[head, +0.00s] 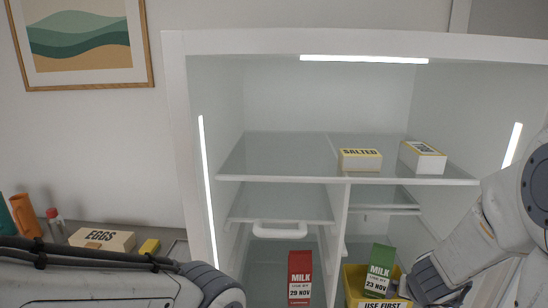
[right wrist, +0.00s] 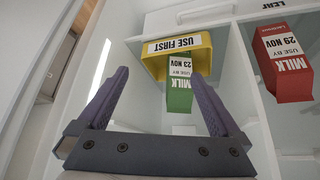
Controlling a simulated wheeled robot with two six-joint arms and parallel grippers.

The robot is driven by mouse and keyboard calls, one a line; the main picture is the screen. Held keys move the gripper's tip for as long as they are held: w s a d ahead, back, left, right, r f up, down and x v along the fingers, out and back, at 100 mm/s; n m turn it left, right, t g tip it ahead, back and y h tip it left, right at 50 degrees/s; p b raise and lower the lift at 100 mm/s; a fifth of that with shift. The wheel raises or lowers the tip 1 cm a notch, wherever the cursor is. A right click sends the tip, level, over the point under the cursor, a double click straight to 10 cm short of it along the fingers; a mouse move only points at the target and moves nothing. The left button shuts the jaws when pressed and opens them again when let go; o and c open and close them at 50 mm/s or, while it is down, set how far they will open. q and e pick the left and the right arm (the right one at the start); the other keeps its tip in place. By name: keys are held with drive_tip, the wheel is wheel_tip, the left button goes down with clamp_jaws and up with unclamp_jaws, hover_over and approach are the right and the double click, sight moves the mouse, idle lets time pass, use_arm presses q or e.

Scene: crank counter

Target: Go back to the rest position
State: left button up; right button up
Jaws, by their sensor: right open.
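My right gripper (right wrist: 158,78) is open, with its two fingers apart in the right wrist view and nothing clamped between them. In the head view my right arm comes in from the right, and its wrist is beside the yellow USE FIRST bin (right wrist: 205,59). The bin also shows in the head view (head: 352,280). A green milk carton (head: 379,268) marked 23 NOV is in the bin; it shows beyond the fingers in the right wrist view (right wrist: 181,97). My left arm crosses the lower left of the head view; its gripper fingers do not show.
An open white fridge surrounds the right arm's work area. A red milk carton (head: 299,277) stands left of the bin, past a divider. A SALTED box (head: 360,160) and a white box (head: 422,157) sit on the upper shelf. An EGGS box (head: 102,239) is on the left counter.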

drive_tip(key=s+a+n+g+y+b, duration=0.1)
drive_tip(key=s+a+n+y+b, duration=0.15)
drive_tip(key=a, duration=0.85)
drive_tip(key=s+a+n+g+y+b, duration=0.15)
drive_tip(key=a+n+y, duration=0.25)
drive_tip(key=a, duration=0.7)
drive_tip(key=s+a+n+g+h+b, duration=0.1)
drive_tip(key=s+a+n, duration=0.1)
drive_tip(key=s, duration=0.6)
drive_tip(key=s+a+f+n+g+h+b, duration=0.1)
drive_tip(key=s+n, duration=0.3)
drive_tip(key=s, duration=0.5)
drive_tip(key=shift+a+f+g+h, duration=0.2)
drive_tip(key=shift+a+g+h, duration=0.2)
drive_tip(key=shift+g, duration=0.35)
